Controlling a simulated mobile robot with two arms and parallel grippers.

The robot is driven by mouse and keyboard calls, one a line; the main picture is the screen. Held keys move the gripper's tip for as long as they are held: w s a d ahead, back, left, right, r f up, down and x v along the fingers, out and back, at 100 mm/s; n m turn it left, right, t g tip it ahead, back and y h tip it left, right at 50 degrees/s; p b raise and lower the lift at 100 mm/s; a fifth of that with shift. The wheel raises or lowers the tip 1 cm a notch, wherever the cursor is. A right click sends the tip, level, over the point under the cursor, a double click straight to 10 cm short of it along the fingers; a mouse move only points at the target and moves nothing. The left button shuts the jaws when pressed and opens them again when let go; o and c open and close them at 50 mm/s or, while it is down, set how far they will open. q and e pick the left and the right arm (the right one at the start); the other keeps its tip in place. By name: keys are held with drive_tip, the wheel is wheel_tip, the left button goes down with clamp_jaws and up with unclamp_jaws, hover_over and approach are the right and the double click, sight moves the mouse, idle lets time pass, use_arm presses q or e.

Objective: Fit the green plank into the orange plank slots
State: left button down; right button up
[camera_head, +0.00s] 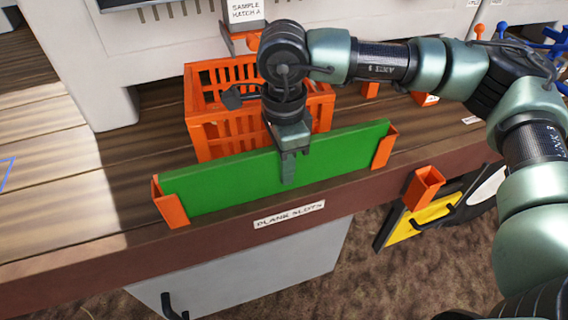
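The green plank (240,181) stands upright on its long edge along the front of the wooden table. Its left end is in the left orange slot (169,204) and its right end is in the right orange slot (384,148). My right gripper (289,168) comes down from above at the middle of the plank, with a finger in front of its near face. The far finger is hidden behind the plank, and the gripper appears shut on the plank's top edge. My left gripper is not in view.
An orange crate (205,135) stands just behind the plank. A "PLANK SLOTS" label (289,214) is on the table's front edge. An orange holder (424,187) sticks out at the right of the edge.

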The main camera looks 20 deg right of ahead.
drive_tip(key=shift+o, duration=1.3)
